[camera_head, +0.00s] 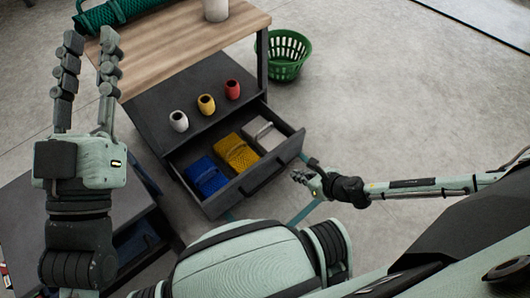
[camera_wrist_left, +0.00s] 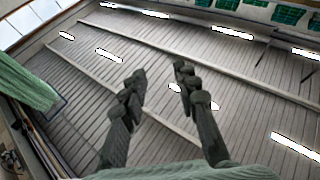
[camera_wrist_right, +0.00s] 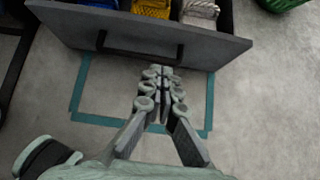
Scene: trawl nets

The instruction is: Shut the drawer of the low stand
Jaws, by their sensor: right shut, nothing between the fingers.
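The low stand (camera_head: 160,101) is dark grey, and its drawer (camera_head: 284,154) is pulled out toward me. Blue (camera_head: 206,176), yellow (camera_head: 236,153) and white (camera_head: 264,134) bundles lie inside the drawer. In the right wrist view the drawer front (camera_wrist_right: 215,50) with its dark bar handle (camera_wrist_right: 140,48) spans the top. My right gripper (camera_head: 298,175) is shut and empty, just in front of the drawer front; in the right wrist view its fingertips (camera_wrist_right: 160,72) are close below the handle. I cannot tell whether they touch. My left gripper (camera_head: 92,42) is raised, open and empty, fingers apart.
White (camera_head: 179,122), yellow (camera_head: 206,104) and red (camera_head: 232,90) small pots stand on top of the low stand. A wooden table (camera_head: 185,42) is behind, with a green basket (camera_head: 288,56) at its right. A teal outline (camera_wrist_right: 84,118) marks the floor below the drawer. Another dark unit (camera_head: 50,215) is at the left.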

